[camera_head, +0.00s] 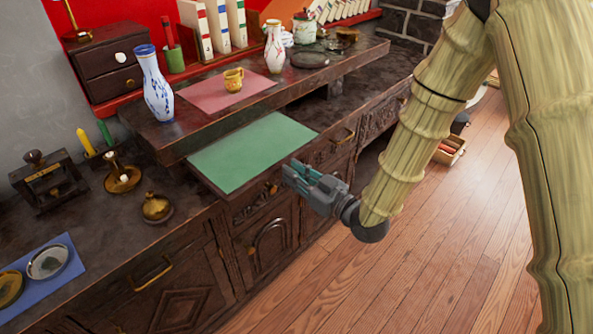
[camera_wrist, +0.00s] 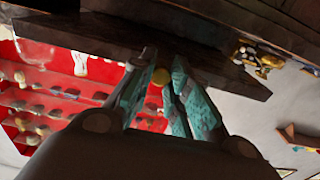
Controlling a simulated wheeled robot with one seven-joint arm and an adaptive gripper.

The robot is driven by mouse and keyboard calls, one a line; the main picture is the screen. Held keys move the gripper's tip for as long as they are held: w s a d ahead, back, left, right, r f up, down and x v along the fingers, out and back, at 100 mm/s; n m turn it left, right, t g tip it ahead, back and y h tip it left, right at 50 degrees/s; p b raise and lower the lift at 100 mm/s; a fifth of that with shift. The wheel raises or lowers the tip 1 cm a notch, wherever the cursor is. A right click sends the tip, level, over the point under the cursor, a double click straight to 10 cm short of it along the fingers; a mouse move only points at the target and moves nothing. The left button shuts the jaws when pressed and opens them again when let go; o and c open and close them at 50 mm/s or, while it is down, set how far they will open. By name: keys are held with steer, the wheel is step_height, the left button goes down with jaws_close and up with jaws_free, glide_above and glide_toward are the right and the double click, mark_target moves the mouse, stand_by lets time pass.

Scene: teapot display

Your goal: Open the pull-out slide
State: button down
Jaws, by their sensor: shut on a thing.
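The pull-out slide is a dark wooden board with a green top (camera_head: 250,152), and it sticks out from under the raised shelf of the desk. My gripper (camera_head: 292,175) is at the slide's front edge, with its teal fingers pointing toward it. The knob is hidden behind the fingers in the head view.
The raised shelf (camera_head: 290,88) carries a blue and white vase (camera_head: 154,84), a yellow cup (camera_head: 233,79) and a white vase (camera_head: 274,46). A brass pot (camera_head: 156,207) stands on the desk left of the slide. The wooden floor (camera_head: 400,250) in front is clear.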

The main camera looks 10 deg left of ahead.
steer(key=c, duration=1.3)
jaws_free()
steer(key=shift+c, duration=0.2)
steer(key=shift+d, duration=0.15)
steer(key=v, duration=1.1)
steer(key=shift+s+d, duration=0.2)
steer(key=shift+d, duration=0.15)
